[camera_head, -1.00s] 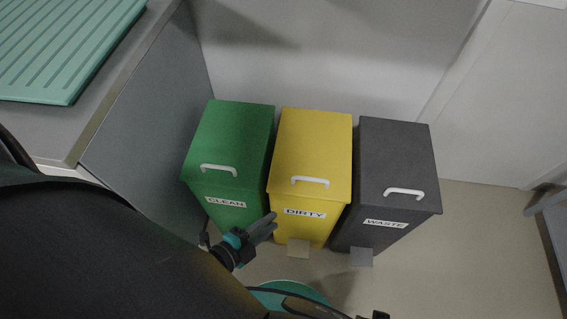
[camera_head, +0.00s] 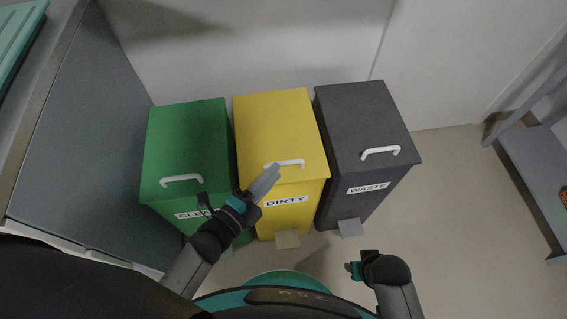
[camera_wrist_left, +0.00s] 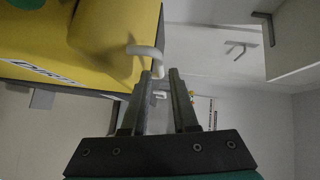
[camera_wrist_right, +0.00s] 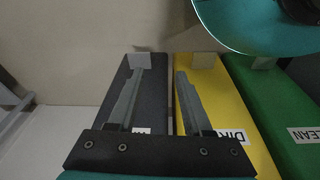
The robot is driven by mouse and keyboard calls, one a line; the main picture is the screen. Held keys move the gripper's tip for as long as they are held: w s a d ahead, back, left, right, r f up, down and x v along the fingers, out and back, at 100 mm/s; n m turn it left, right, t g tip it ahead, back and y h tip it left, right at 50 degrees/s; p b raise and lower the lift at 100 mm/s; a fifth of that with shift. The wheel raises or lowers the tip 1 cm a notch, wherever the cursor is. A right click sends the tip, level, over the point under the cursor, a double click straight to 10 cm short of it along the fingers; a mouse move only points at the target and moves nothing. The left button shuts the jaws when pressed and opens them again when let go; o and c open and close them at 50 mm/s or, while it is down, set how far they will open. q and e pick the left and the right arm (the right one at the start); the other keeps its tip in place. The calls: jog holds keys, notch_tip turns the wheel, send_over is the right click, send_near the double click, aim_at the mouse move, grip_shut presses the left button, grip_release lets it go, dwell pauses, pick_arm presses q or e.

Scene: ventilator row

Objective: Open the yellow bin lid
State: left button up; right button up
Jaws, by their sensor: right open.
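The yellow bin (camera_head: 280,125), labelled DIRTY, stands between the other two bins with its lid down. Its white handle (camera_head: 291,163) is at the lid's front edge. My left gripper (camera_head: 270,172) is at the left end of this handle and hides part of it. In the left wrist view, the handle (camera_wrist_left: 146,50) is at the fingertips, and a gap shows between the left fingers (camera_wrist_left: 162,75). Whether they touch the handle is unclear. My right gripper (camera_head: 351,268) is low in front of the bins, open and empty; its fingers also show in the right wrist view (camera_wrist_right: 158,78).
A green bin (camera_head: 187,140) labelled CLEAN stands close on the left, a dark grey WASTE bin (camera_head: 362,115) close on the right. A grey-sided counter (camera_head: 85,120) borders the green bin. A grey rack (camera_head: 540,170) stands far right. Floor (camera_head: 450,210) right of the bins is clear.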

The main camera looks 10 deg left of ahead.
aim_at(283, 162)
pick_arm(q)
jog(key=b+x, duration=0.1)
jog(key=x, duration=0.3)
jog(key=shift+w+d, duration=0.25)
jog(key=shift+w, duration=0.25)
pick_arm(e)
jog(key=shift+w+a+r+t, duration=0.1)
jog(key=shift+w+r+t, duration=0.05)
jog(key=shift+w+r, duration=0.4)
jog(key=shift+w+a+r+t, duration=0.15)
jog(key=shift+w+r, duration=0.2)
jog(key=shift+r, duration=0.4)
pick_arm(q)
jog(key=shift+c, duration=0.3)
grip_shut()
